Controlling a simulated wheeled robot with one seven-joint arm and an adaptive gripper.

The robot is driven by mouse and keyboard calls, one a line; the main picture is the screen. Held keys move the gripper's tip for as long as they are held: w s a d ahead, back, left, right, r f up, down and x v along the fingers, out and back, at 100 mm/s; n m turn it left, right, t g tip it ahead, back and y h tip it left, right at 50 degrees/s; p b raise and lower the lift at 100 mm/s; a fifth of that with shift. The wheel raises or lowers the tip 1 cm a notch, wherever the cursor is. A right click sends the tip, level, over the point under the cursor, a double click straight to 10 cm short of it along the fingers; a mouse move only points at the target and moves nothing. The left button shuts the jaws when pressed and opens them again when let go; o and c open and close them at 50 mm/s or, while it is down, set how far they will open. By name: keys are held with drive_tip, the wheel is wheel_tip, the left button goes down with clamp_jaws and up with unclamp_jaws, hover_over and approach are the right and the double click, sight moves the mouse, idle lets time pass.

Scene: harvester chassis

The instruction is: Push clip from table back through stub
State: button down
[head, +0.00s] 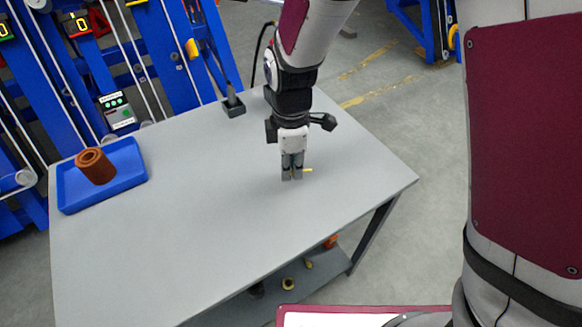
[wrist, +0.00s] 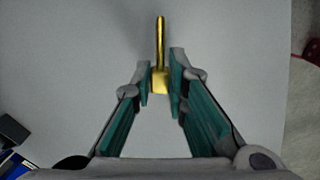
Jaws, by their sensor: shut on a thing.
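The clip (wrist: 161,45) is a small yellow, gold-looking piece with a thin rod and a wider block at one end. In the wrist view its block is between the fingertips of my gripper (wrist: 160,80), which is shut on it, and the rod points away from the gripper. In the head view my gripper (head: 292,174) points down at the right part of the grey table (head: 200,200), and a bit of the clip (head: 308,170) shows to its right. I cannot tell whether the clip touches the tabletop. I cannot make out a stub for certain.
A blue tray (head: 130,160) with a brown hollow cylinder (head: 95,166) stands at the table's left. A dark stand (head: 233,106) is at the back edge. Blue racks (head: 130,45) rise behind. A lower shelf (head: 320,270) holds small parts. The table's middle is clear.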

drive_tip(key=s+d, duration=0.2)
drive_tip(key=s, duration=0.1)
drive_tip(key=s+d+r, duration=0.1)
drive_tip(key=s+d, duration=0.2)
drive_tip(key=s, duration=0.1)
drive_tip(key=s+d+r+p, duration=0.1)
drive_tip(key=s+d, duration=0.1)
drive_tip(key=s, duration=0.2)
drive_tip(key=shift+s+d, duration=0.15)
drive_tip(key=shift+d, duration=0.25)
drive_tip(key=p, duration=0.2)
drive_tip(key=s+p, duration=0.1)
drive_tip(key=p, duration=0.1)
drive_tip(key=shift+d+r, duration=0.25)
drive_tip(key=shift+d, duration=0.05)
drive_tip(key=p, duration=0.3)
drive_tip(key=shift+s+d+f, duration=0.1)
drive_tip(key=shift+s+d, duration=0.25)
drive_tip(key=shift+s, duration=0.05)
